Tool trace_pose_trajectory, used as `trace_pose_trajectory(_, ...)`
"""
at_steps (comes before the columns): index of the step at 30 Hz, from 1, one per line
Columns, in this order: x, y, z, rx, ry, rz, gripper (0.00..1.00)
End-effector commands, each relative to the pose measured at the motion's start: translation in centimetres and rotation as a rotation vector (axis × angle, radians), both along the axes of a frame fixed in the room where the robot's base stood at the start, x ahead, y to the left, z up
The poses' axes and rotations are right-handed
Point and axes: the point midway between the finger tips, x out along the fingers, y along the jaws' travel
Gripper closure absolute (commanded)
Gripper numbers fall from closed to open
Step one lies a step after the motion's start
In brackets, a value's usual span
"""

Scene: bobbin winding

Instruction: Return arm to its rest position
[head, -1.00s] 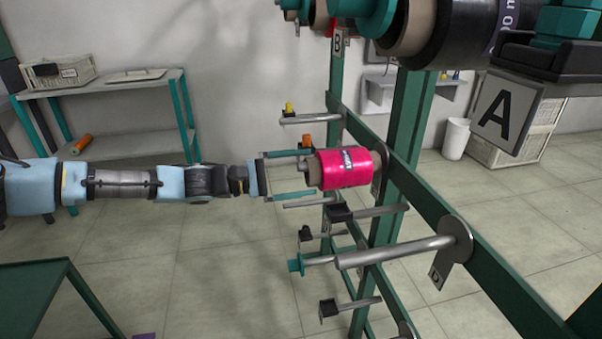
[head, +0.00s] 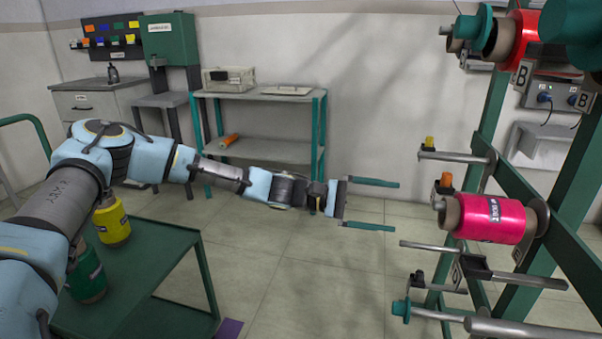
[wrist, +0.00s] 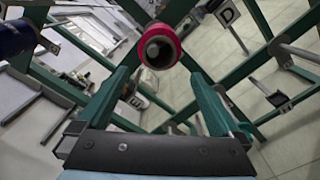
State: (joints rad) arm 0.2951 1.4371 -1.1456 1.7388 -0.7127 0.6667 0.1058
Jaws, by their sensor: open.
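My gripper (head: 372,204) is open and empty in the head view, its two teal fingers pointing right. My arm stretches across the picture from the lower left. A pink bobbin (head: 488,219) sits on a peg of the green rack, to the right of my fingertips, with a clear gap between. In the wrist view the pink bobbin (wrist: 158,48) shows end-on beyond the open fingers, and nothing is between them.
The green rack (head: 508,180) with several pegs and bobbins stands at the right. A green cart (head: 140,270) with yellow (head: 112,221) and green (head: 87,275) bobbins is below my arm. A grey shelf (head: 262,150) stands behind.

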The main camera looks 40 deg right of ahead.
Motion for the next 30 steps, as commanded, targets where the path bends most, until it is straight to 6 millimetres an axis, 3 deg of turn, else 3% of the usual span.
trace_pose_trajectory(7,0.0,0.7,-0.4,0.015,-0.041,-0.009,0.0)
trace_pose_trajectory(11,0.8,3.5,-2.1,0.074,-0.183,-0.038,0.0)
trace_pose_trajectory(17,5.1,11.6,-5.8,0.237,-0.496,-0.081,0.0)
trace_pose_trajectory(21,9.7,18.4,-6.9,0.366,-0.695,-0.085,0.0)
trace_pose_trajectory(26,15.0,26.9,-6.0,0.523,-0.89,-0.061,0.0)
trace_pose_trajectory(30,18.7,34.7,-3.6,0.662,-1.031,-0.019,0.0)
